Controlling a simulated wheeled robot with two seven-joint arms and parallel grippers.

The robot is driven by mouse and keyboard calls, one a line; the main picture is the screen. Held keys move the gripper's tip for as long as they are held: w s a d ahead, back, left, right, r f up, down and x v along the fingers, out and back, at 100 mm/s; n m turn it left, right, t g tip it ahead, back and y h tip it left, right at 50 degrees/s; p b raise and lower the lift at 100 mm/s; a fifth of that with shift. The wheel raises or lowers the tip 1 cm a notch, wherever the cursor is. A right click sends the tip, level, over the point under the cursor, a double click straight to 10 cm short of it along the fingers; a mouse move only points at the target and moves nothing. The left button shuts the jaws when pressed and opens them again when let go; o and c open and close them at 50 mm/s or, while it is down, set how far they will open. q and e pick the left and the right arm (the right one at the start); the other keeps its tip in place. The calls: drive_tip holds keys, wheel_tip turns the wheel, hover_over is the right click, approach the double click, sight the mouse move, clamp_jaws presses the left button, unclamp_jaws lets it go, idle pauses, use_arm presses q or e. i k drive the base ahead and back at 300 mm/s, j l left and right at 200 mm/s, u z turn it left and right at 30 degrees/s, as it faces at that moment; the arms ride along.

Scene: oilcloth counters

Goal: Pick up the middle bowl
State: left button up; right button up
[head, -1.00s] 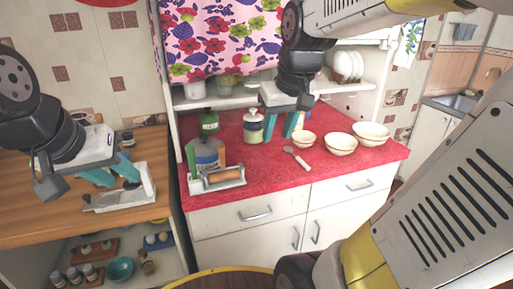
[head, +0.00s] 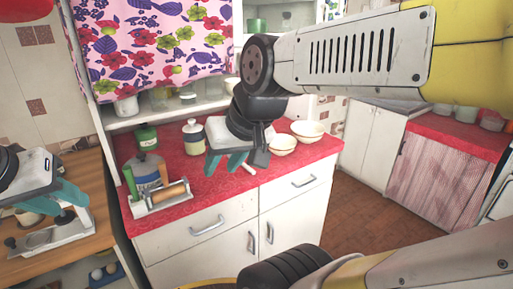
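The middle bowl (head: 282,145), small and cream-coloured, stands upright on the red counter (head: 190,170). A larger cream bowl (head: 308,130) stands behind it to the right. The smallest bowl is mostly or wholly hidden behind my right gripper. My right gripper (head: 224,165) points down over the counter, left of the middle bowl and apart from it. Its two teal fingers are spread with nothing between them. My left gripper (head: 62,203) is at the left edge over the wooden counter, partly cut off, its teal fingers apart.
A utensil (head: 248,168) lies partly hidden near my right gripper. A rack with a rolling pin (head: 166,194), bottles and a lidded jar (head: 194,138) stand left on the red counter. A shelf stands behind. Another red-topped counter (head: 458,138) is at the right, across brown floor.

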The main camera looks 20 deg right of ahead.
sight(282, 144)
drive_tip(key=z, duration=1.2)
drive_tip(key=i, duration=0.1)
